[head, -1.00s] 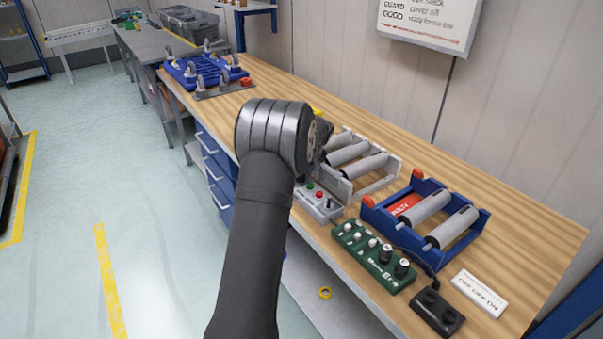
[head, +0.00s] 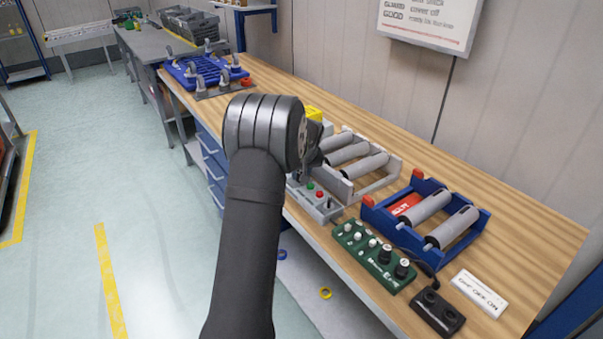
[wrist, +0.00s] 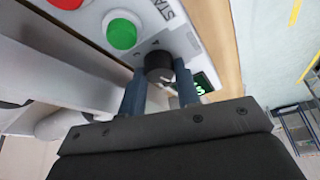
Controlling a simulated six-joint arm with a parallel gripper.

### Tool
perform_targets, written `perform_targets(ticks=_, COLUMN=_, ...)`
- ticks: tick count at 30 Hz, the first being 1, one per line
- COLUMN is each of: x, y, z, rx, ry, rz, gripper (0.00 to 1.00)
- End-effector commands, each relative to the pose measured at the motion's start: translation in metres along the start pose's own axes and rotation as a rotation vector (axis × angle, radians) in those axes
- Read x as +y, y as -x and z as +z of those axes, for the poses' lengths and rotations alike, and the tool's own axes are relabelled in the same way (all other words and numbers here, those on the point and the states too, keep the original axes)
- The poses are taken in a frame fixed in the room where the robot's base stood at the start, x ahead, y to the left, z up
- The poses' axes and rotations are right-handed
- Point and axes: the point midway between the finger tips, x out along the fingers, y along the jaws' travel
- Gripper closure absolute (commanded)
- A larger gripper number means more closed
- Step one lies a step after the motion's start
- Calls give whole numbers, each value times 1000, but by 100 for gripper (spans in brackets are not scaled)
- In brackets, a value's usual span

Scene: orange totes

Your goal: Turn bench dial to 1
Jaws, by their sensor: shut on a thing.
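The bench dial (wrist: 159,66) is a black round knob on a pale panel in the wrist view, beside a green button. A small dark display with green characters (wrist: 203,84) sits next to it; I cannot read the value. My gripper (wrist: 160,78) has one grey finger on each side of the dial and is shut on it. A grey control box with red and green buttons (head: 323,207) shows just right of my wrist.
A grey roller frame (head: 394,174) stands close behind the box. A blue roller frame (head: 474,238) and a green panel with knobs (head: 354,247) are to the right. A black two-knob box (head: 435,315) lies near the front edge. The bench behind the rollers is clear.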

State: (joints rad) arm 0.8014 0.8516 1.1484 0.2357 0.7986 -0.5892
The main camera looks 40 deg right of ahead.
Motion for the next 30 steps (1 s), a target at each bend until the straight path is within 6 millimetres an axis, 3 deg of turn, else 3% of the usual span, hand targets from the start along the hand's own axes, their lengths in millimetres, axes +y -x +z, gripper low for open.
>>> perform_targets(ticks=18, x=-4, y=-1, z=-1, rx=-1, ry=-487, rz=203, gripper=93)
perform_targets(ticks=30, x=-4, y=-1, z=-1, rx=-2, ry=-631, rz=261, gripper=93)
